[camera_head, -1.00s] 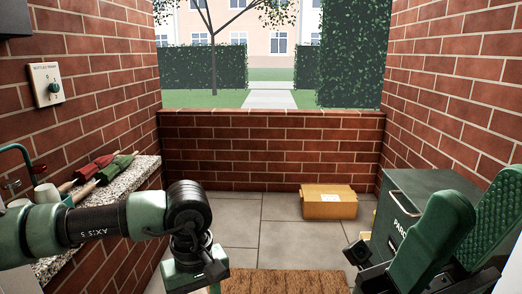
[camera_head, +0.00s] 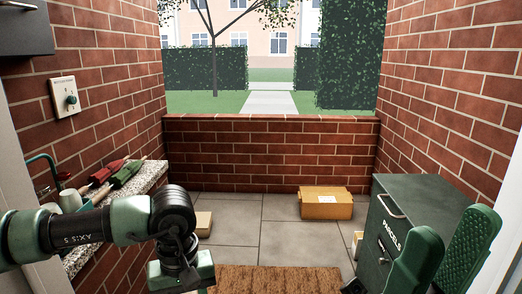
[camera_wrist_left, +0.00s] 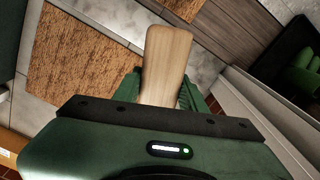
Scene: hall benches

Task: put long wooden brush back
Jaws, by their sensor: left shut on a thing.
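In the left wrist view, a long flat piece of pale wood (camera_wrist_left: 167,62), which looks like the wooden brush, stands out from between the fingers of my left gripper (camera_wrist_left: 160,90). The gripper is shut on it. Its bristles do not show. In the head view my left wrist is low, left of centre, with the fingers below the picture edge, and the brush is out of sight. My right gripper (camera_head: 440,255) is at the lower right, in front of the green parcel box (camera_head: 428,195). Its two green fingers stand apart with nothing seen between them.
A stone ledge (camera_head: 145,183) on the left holds red (camera_head: 105,172) and green (camera_head: 127,172) wood-handled items. Cardboard boxes (camera_head: 326,205) (camera_head: 203,224) lie on the paving. A brown doormat (camera_head: 275,280) lies in front. Brick walls close in the sides; the middle paving is clear.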

